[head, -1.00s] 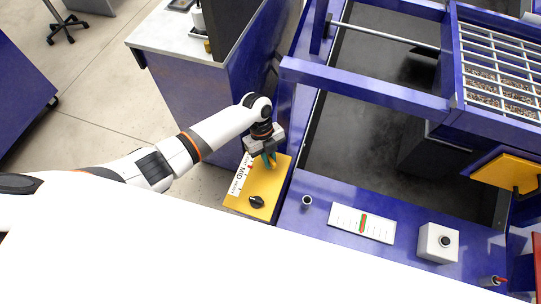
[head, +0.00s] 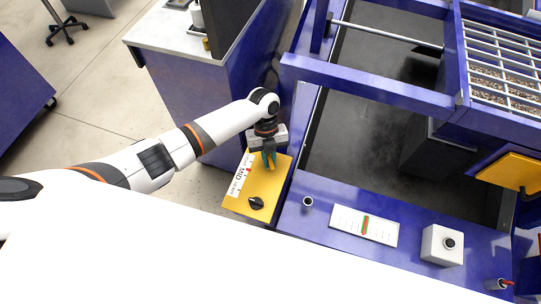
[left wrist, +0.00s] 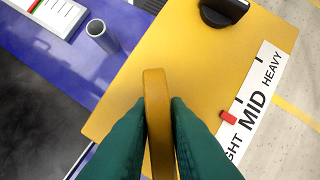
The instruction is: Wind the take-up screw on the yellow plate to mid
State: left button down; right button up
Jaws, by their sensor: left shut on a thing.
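The yellow plate (head: 266,190) lies beside the blue frame in the head view and fills much of the left wrist view (left wrist: 190,60). A yellow upright handle (left wrist: 157,120), seen edge-on, stands over it, apparently the take-up screw's. My left gripper (head: 269,163) is shut on it, with a green finger on each side. A white scale strip (left wrist: 262,95) reads MID and HEAVY, with the LIGHT end partly cut off. A red pointer (left wrist: 227,117) sits at its edge, slightly to the light side of MID. The screw's lower part is hidden. My right gripper is not in view.
A black knob (head: 256,203) sits on the plate's near end. On the blue frame are a grey tube (head: 307,202), a white gauge with a green and red mark (head: 364,226) and a white box with a black button (head: 442,245). A blue cabinet (head: 190,100) stands behind the arm.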

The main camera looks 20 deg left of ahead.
pick_arm(q)
jog(key=shift+m+y+b, duration=0.3)
jog(key=shift+m, duration=0.7)
jog(key=c, duration=1.3)
grip_release()
